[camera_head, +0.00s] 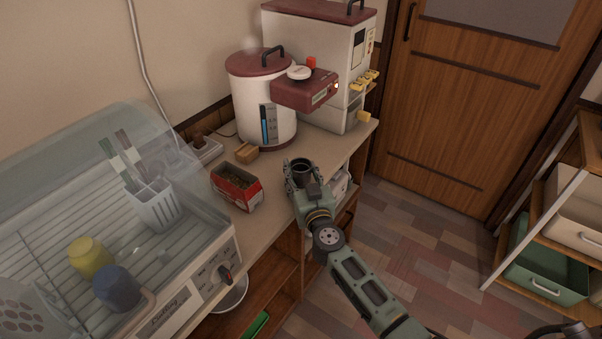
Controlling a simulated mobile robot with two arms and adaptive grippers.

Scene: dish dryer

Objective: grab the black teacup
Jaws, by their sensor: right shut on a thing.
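The black teacup (302,168) is at the front part of the counter, right of the red box. My right gripper (301,177) is shut on it, with fingers at its sides and the wrist hiding much of its near side. The cup looks upright with its dark opening facing up. I cannot tell whether its base touches the counter.
A dish dryer (190,301) with a clear lid, yellow cup (90,257) and blue cup (117,288) stands at left. A red box (237,188) is left of my gripper. A white-and-maroon cooker (258,125) and dispenser (330,45) stand behind.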

